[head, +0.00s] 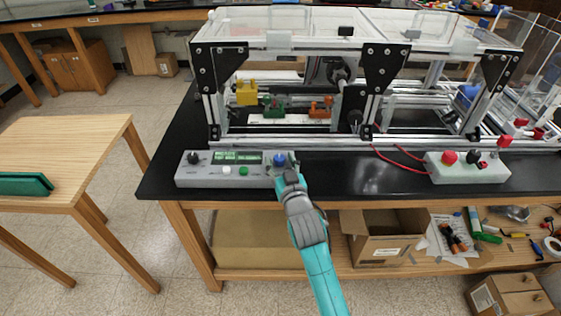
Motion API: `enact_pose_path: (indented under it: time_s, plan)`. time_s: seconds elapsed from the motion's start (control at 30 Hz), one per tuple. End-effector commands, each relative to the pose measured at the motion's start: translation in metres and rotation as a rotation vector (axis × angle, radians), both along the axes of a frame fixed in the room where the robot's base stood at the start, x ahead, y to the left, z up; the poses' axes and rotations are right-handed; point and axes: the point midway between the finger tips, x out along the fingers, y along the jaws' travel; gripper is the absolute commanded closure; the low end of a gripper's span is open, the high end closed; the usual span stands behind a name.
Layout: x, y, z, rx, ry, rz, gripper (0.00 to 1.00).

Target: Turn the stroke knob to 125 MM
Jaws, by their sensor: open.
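A grey control box (205,176) sits on the front left of the black bench top. It has a black knob (193,158) at its left end and a blue knob (279,160) near its right end. A green-lit display (237,157) lies between the knobs. The labels and readings are too small to read, so I cannot tell which knob is marked stroke. My teal and grey gripper (284,171) is open, right at the blue knob from the front. It hides the box's right end, and I cannot tell whether the fingers touch the knob.
A white button (227,171) and a green button (243,171) sit below the display. The extrusion frame (300,42) stands close behind. A second grey box (482,172) with red buttons and red wires is at the right. Bare bench top lies between the boxes.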

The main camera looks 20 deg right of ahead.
Motion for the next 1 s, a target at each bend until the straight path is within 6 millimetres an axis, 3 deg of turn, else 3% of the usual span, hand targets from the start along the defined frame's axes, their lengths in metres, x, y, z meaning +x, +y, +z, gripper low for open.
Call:
enact_pose_path:
  time_s: [0.17,0.4,1.0]
  plan:
    - [-0.0001,0.0,-0.0001,0.0,0.0,0.0,0.43]
    - [-0.0002,0.0001,-0.0002,0.0,0.0,0.0,1.0]
    - [0.0,0.0029,-0.0001,-0.003,0.0,-0.079,1.0]
